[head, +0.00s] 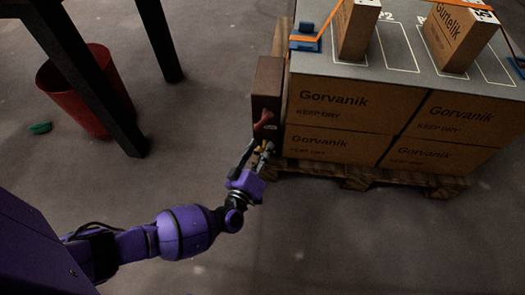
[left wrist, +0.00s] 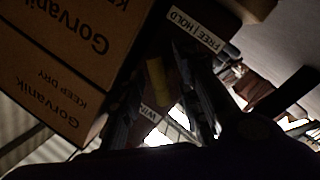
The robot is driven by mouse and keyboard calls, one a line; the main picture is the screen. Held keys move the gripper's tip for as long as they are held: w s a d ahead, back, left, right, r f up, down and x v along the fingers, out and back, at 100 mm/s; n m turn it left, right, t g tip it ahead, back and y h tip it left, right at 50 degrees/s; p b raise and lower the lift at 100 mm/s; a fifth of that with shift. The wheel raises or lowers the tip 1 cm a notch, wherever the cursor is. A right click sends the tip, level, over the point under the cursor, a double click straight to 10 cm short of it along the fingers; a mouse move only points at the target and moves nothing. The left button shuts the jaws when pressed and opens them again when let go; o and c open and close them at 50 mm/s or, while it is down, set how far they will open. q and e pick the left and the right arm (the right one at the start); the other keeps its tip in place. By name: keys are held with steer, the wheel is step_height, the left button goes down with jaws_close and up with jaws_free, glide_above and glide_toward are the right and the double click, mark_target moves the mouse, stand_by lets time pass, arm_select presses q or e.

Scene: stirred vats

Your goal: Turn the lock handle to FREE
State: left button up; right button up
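A dark brown box (head: 267,85) stands against the left side of the carton stack, with a red handle (head: 264,121) on its front. In the left wrist view, a label reading FREE | HOLD (left wrist: 196,29) is on a dark face. A short yellow bar (left wrist: 157,80), which may be the lock handle, is near that label. My left gripper (head: 260,147) is just below the red handle. In the left wrist view its fingers are apart, with the yellow bar seen between them; contact cannot be told. My right gripper is out of view.
Gorvanik cartons (head: 350,105) are stacked on a wooden pallet (head: 375,180), under a grey top (head: 400,50) bearing smaller boxes and orange straps. A red bin (head: 75,105) stands by dark table legs at left. A green scrap (head: 40,128) lies on the floor. The front floor is clear.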

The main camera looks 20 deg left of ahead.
arm_select(q)
jaws_close()
steer(key=shift+n, duration=0.3)
steer(key=n+t, duration=0.1)
steer(key=n, duration=0.2)
steer(key=shift+f, duration=0.1)
steer(key=n+y, duration=0.1)
steer(key=n, duration=0.2)
steer(key=n+t, duration=0.1)
steer(key=n, duration=0.2)
steer(key=shift+n+y, duration=0.3)
steer(key=shift+y, duration=0.1)
steer(key=n+y, duration=0.1)
steer(key=n, duration=0.1)
steer(key=n+y, duration=0.1)
steer(key=n, duration=0.2)
steer(key=shift+f+n+t, duration=0.1)
steer(key=shift+n+t, duration=0.2)
steer(key=shift+n+y, duration=1)
steer(key=shift+n, duration=1.9)
